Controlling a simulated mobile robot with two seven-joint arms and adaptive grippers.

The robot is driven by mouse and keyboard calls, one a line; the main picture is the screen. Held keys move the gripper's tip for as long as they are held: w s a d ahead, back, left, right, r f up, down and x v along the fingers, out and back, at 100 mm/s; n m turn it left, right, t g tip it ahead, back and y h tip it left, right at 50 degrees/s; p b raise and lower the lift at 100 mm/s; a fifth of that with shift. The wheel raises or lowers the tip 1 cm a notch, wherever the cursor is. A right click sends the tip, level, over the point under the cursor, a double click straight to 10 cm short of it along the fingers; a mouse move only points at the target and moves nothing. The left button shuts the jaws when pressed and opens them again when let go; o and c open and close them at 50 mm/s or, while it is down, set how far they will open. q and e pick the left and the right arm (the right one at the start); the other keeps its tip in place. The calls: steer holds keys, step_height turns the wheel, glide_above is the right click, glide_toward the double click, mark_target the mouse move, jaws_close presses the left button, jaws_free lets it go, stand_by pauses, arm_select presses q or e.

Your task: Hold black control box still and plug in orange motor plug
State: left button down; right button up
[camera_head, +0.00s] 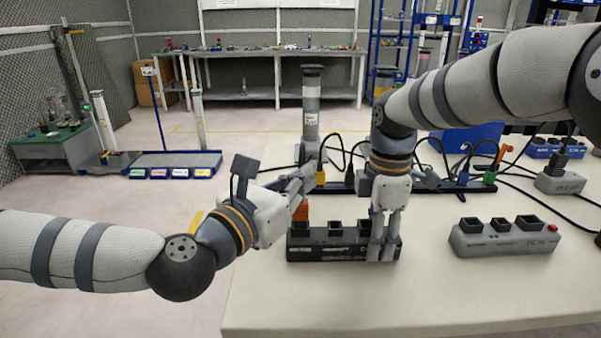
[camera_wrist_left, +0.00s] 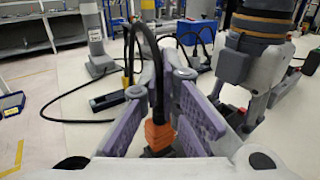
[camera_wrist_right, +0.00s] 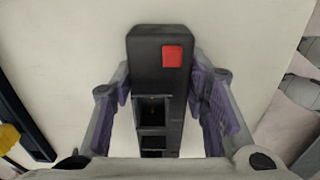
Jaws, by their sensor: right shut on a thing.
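The black control box (camera_head: 330,252) lies near the table's front edge, with sockets along its top. My right gripper (camera_head: 383,250) points down and is shut on its right part. The right wrist view shows the box (camera_wrist_right: 145,45) between the two fingers (camera_wrist_right: 160,95), with a red button (camera_wrist_right: 172,57) and open sockets. The orange motor plug (camera_head: 301,211) is just above the box's leftmost socket; whether it touches cannot be told. My left gripper (camera_head: 305,178) is at the plug. In the left wrist view the orange plug (camera_wrist_left: 158,135) is between its fingers (camera_wrist_left: 170,78); whether they grip it is unclear.
A grey box (camera_head: 503,238) with sockets and a red button stands to the right on the white table (camera_head: 430,300). Behind are a dark rail (camera_head: 425,187) with coloured plugs, a grey post (camera_head: 311,105) and loose black cables. The table's front is clear.

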arm_select(q)
steer(key=shift+f, duration=0.45)
steer(key=c, duration=1.7)
jaws_free()
steer(key=v, duration=0.7)
steer(key=shift+s+a, duration=0.15)
steer(key=shift+s, duration=0.1)
arm_select(e)
steer(key=o, duration=1.4)
